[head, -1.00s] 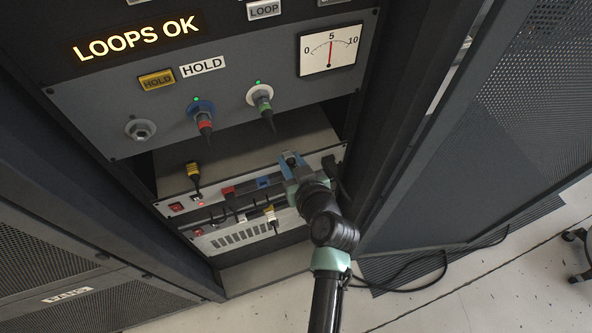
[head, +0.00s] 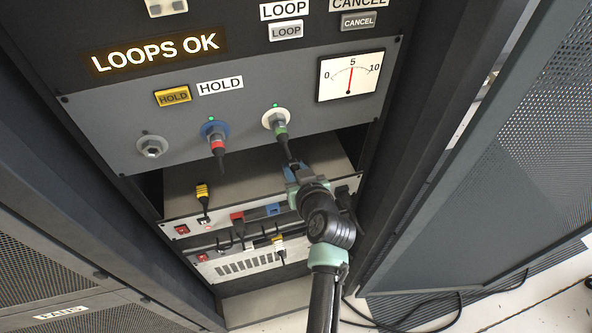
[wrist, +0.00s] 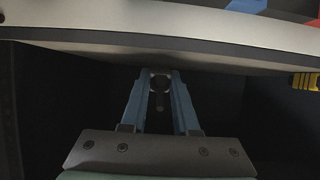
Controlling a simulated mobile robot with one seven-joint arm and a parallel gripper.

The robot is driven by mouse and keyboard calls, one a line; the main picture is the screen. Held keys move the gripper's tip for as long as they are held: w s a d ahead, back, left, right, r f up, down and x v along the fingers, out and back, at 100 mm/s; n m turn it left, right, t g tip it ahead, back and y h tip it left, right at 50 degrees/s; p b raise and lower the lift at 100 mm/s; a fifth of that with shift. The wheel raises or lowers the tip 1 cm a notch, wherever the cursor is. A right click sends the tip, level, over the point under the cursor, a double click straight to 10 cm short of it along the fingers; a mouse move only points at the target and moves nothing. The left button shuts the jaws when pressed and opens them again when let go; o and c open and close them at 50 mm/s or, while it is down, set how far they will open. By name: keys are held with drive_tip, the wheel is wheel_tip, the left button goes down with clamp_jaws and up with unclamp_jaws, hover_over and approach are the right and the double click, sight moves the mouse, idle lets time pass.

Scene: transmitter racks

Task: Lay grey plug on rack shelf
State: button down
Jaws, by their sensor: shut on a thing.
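The rack shelf (head: 225,178) is the grey flat surface in the opening below the connector panel. My gripper (head: 291,168) is at the right part of this opening, just under the green-banded plug (head: 281,133). In the wrist view, my gripper (wrist: 160,82) has its blue fingers shut on the grey plug (wrist: 160,84), whose round end and short dark stem show between the fingertips. In the head view the grey plug is hidden or too small to make out. Whether it touches the shelf I cannot tell.
A red-banded plug (head: 218,149) sits in the blue-ringed socket; the left socket (head: 152,147) is empty. Lower units carry several plugs and cables. An open perforated door (head: 480,170) stands right.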

drive_tip(key=c, duration=0.6)
unclamp_jaws()
drive_tip(key=shift+s, duration=0.15)
